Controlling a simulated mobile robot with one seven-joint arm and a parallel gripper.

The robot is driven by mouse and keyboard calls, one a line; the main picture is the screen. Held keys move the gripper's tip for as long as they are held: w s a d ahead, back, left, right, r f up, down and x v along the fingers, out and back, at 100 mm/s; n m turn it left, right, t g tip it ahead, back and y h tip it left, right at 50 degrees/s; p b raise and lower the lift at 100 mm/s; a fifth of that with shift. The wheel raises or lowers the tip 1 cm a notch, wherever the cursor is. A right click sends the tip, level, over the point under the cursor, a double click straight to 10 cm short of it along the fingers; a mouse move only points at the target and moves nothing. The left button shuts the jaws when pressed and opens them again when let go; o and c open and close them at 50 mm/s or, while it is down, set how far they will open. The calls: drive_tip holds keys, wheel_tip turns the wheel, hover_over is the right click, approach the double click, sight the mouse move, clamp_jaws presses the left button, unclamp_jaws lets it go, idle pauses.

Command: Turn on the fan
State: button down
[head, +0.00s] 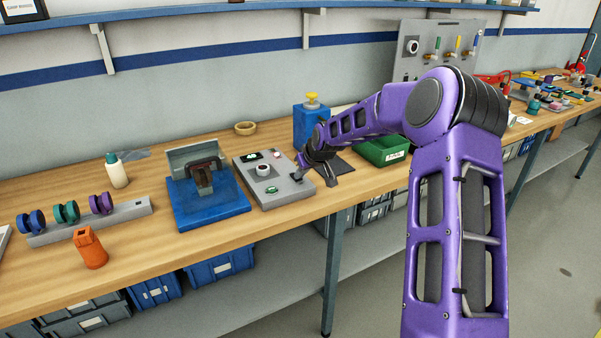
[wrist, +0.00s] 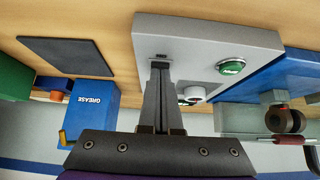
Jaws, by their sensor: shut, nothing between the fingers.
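A grey control box (head: 283,188) sits on the bench. It has a green button (head: 271,189) at its near side, a dial (head: 263,169) in the middle and a red part (head: 277,154) towards the back. The wrist view shows the same box (wrist: 185,32), its green button (wrist: 231,66) and the partly hidden dial (wrist: 196,92). My gripper (head: 298,176) is shut and empty, at the right edge of the box. In the wrist view its fingertips (wrist: 160,66) overlap the box beside a small dark slot; contact cannot be told. I cannot identify a fan.
A blue fixture (head: 208,213) stands left of the box. A blue grease container (head: 305,122), a dark mat (head: 344,163) and a green bin (head: 385,151) are to the right. An orange object (head: 90,248) stands near the bench's front edge.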

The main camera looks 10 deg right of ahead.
drive_tip(key=shift+f, duration=0.2)
drive_tip(key=shift+r+p, duration=0.6)
drive_tip(key=shift+r, duration=0.2)
drive_tip(key=shift+r+p, duration=0.3)
drive_tip(key=shift+r, duration=0.2)
drive_tip(key=r, duration=0.2)
drive_tip(key=r+p, duration=0.1)
drive_tip(key=shift+s+d+r, duration=0.1)
drive_tip(key=shift+s+r, duration=0.25)
drive_tip(key=shift+s, duration=0.05)
drive_tip(key=s+d+r, duration=0.2)
drive_tip(key=s+r, duration=0.3)
drive_tip(key=s, duration=0.2)
drive_tip(key=shift+s+d+r, duration=0.15)
drive_tip(key=shift+d+r, duration=0.05)
